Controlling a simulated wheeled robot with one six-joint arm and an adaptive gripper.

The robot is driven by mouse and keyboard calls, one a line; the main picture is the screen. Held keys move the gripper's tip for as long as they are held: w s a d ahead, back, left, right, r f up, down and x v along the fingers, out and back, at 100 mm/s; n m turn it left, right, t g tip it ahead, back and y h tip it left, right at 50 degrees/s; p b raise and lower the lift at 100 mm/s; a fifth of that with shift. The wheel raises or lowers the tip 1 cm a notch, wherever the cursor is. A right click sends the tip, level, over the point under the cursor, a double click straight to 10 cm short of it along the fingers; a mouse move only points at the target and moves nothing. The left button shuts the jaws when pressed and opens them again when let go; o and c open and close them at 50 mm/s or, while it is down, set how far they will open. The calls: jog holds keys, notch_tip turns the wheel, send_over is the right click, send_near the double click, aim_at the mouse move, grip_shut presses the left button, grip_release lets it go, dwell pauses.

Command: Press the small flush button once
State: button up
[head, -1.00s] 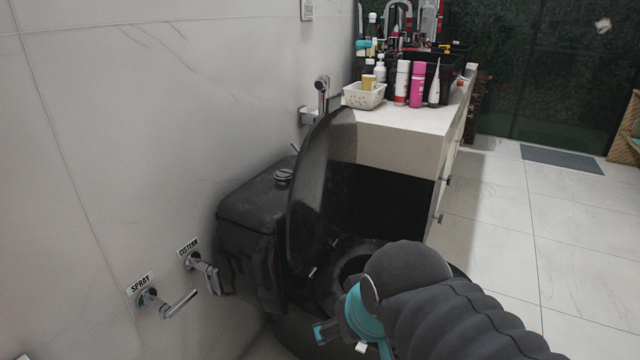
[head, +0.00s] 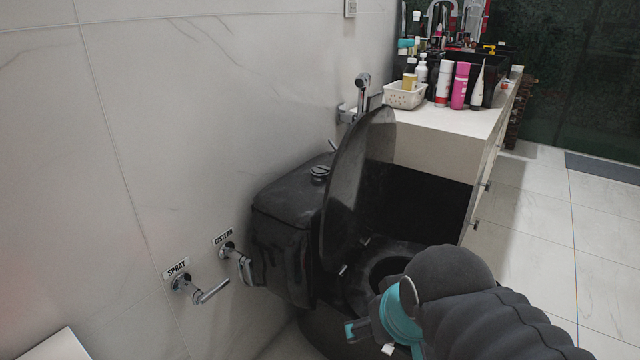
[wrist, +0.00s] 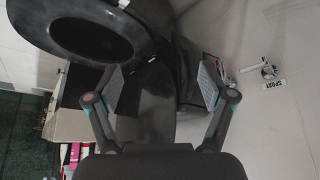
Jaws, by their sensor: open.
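The flush button (head: 320,171) is a small round chrome piece on top of the black cistern (head: 285,200) in the head view. Whether it is split into a small and a large part is too small to tell. The black toilet's lid (head: 357,190) stands raised just right of the button. My gripper is low in front of the toilet in the head view, partly hidden by my own arm. In the wrist view my gripper (wrist: 165,88) is open and empty, its fingers wide apart. The toilet seat (wrist: 95,38) lies beyond them, and the button cannot be made out there.
Chrome taps labelled SPRAY (head: 200,289) and CISTERN (head: 236,258) stick out of the wall left of the cistern. A chrome spray holder (head: 358,100) is on the wall behind the lid. A white counter (head: 440,125) with bottles stands behind.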

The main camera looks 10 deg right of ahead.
grip_shut()
dwell(0.4)
dwell(1.2)
